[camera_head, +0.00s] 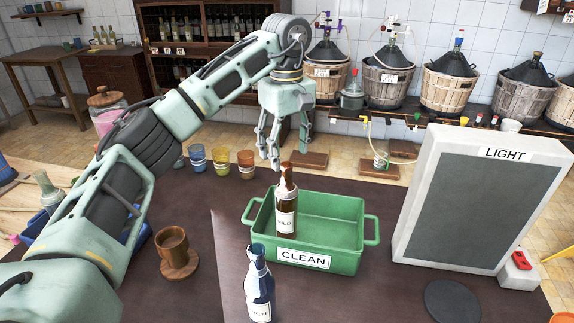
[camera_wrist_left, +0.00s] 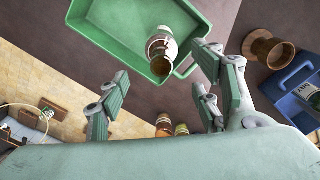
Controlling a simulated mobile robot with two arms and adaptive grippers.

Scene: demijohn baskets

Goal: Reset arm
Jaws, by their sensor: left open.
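My left gripper (camera_head: 274,150) is open and empty, pointing down above the back left of the green tub marked CLEAN (camera_head: 345,215). A brown bottle with a white label (camera_head: 286,210) stands in the tub, just below the fingertips and apart from them. In the left wrist view the open fingers (camera_wrist_left: 160,95) show with the tub (camera_wrist_left: 105,45) and the bottle (camera_wrist_left: 160,52) beyond them. My right gripper is in neither view.
A dark blue bottle (camera_head: 260,285) stands in front of the tub. A panel marked LIGHT (camera_head: 480,200) stands at right, near a dark round disc (camera_head: 452,300). Stacked cups (camera_head: 221,158) stand behind.

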